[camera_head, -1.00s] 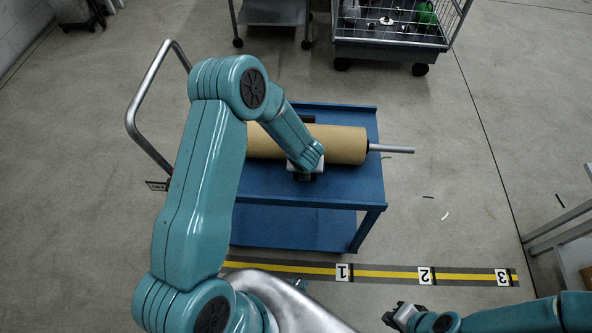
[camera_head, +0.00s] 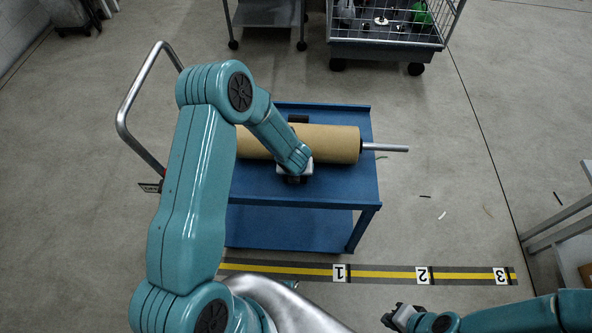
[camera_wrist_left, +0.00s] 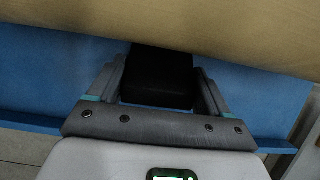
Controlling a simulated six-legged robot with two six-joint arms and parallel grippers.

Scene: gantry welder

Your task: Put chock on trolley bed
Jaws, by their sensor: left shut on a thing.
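The blue trolley bed (camera_head: 345,183) carries a tan roll (camera_head: 335,143) with a grey bar sticking out of its right end. My left gripper (camera_head: 293,176) reaches down over the near side of the roll. It is shut on a black chock (camera_wrist_left: 158,78), which shows between its fingers in the left wrist view. The chock is close to the roll, over the bed; I cannot tell whether it touches either. In the head view it is mostly hidden by the gripper. My right gripper (camera_head: 391,317) is low at the bottom right, apart from the trolley; its jaws are unclear.
Another dark block (camera_head: 298,118) shows at the far side of the roll. The trolley's handle (camera_head: 126,108) rises at left. A wire cage cart (camera_head: 385,45) and grey cart (camera_head: 268,14) stand behind. A yellow-black floor strip (camera_head: 380,274) runs in front; floor to the right is mostly clear.

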